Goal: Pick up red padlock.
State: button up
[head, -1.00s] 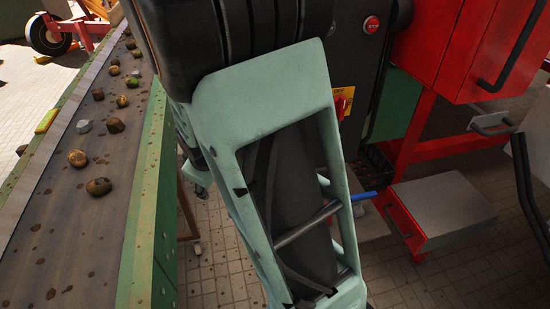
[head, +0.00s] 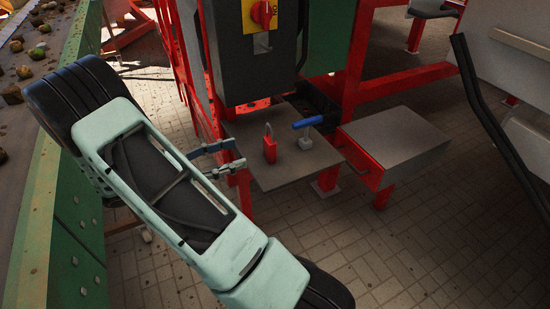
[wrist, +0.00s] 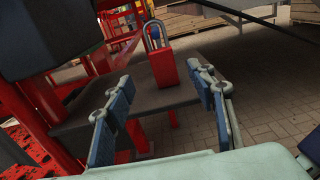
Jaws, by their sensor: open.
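The red padlock (head: 269,147) stands upright on a small grey shelf (head: 262,178), its grey shackle pointing up. In the wrist view the padlock (wrist: 163,66) shows ahead, beyond and between my two fingers, near the shelf's edge. My gripper (head: 232,157) is open and empty, to the left of the padlock in the head view and apart from it. Its two blue-padded fingers also show in the wrist view (wrist: 160,120). Nothing hides the padlock in either view.
A blue-handled grey object (head: 306,136) stands on the shelf right of the padlock. A dark control box with a yellow-and-red switch (head: 262,13) rises behind. A grey-topped red drawer unit (head: 395,145) stands to the right. A conveyor with potatoes (head: 40,55) is at left.

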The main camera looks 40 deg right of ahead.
aim_at(266, 143)
jog(key=x, duration=0.3)
jog(key=b+x, duration=0.1)
jog(key=x, duration=0.6)
jog(key=shift+s+d+r+b, duration=0.25)
jog(key=shift+d+r+b, duration=0.05)
jog(key=shift+r, duration=0.05)
jog(key=shift+c, duration=0.5)
jog(key=c, duration=1.2)
